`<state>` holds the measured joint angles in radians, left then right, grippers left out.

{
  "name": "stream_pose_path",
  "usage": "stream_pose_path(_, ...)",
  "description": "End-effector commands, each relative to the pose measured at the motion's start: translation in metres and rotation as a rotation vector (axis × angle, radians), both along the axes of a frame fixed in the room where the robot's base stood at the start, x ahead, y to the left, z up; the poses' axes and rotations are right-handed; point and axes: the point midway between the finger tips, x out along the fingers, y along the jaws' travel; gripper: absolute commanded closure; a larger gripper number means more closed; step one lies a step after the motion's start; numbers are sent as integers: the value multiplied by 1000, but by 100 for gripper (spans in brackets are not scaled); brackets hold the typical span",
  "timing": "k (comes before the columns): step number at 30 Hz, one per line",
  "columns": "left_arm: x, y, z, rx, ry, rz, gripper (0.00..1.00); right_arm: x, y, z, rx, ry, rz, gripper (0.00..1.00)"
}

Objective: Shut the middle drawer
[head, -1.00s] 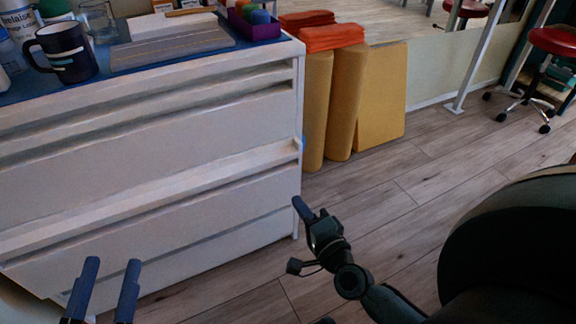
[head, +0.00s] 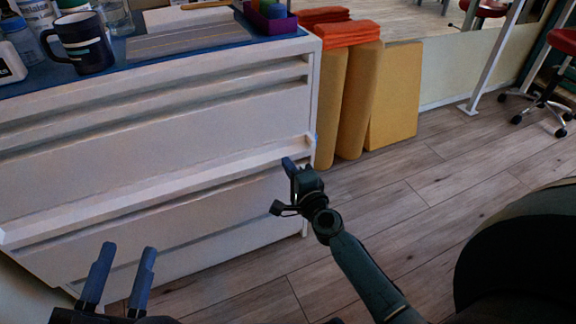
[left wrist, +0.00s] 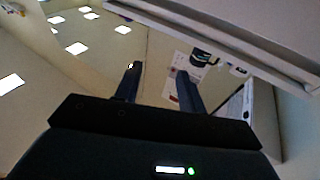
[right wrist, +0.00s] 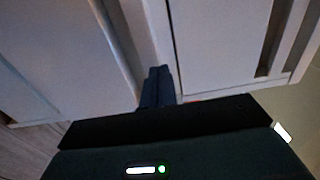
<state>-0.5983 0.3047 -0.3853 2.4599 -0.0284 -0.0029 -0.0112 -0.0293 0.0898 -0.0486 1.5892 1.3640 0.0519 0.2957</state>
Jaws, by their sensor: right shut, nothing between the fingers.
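The white drawer cabinet (head: 150,140) fills the left of the head view. The middle drawer (head: 170,190) stands out slightly, its pale top edge running as a ledge across the cabinet; how far it is out is hard to tell. My right gripper (head: 288,163) is shut and empty, just in front of this ledge near its right end. In the right wrist view its closed fingers (right wrist: 158,84) point at white drawer fronts; I cannot tell whether they touch. My left gripper (head: 125,252) is open and empty, low in front of the cabinet's left part.
The blue cabinet top holds a dark mug (head: 82,42), a grey board (head: 185,38) and a purple tray (head: 268,22). Yellow foam blocks (head: 360,100) with orange towels (head: 330,30) stand at the cabinet's right. Wooden floor (head: 430,180) is clear beyond my right arm. A red stool (head: 562,42) is far right.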

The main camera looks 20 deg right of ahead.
Motion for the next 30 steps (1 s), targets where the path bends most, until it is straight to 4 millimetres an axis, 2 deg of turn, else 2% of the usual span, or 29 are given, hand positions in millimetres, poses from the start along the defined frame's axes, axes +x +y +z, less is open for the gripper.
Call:
stream_pose_path(4,0,0,1,-4,-1,-1,60,7,0,0,1,0,-1,100)
stream_pose_path(14,0,0,3,-6,-6,-1,60,8,0,0,0,0,-1,100)
stream_pose_path(19,1,0,2,-5,-19,0,60,31,0,-1,-2,-3,-1,100)
stream_pose_path(24,4,1,9,-5,-60,-2,60,53,0,0,-1,-2,0,100)
stream_pose_path(30,4,1,12,4,-77,-7,60,57,0,1,-1,-2,-1,100)
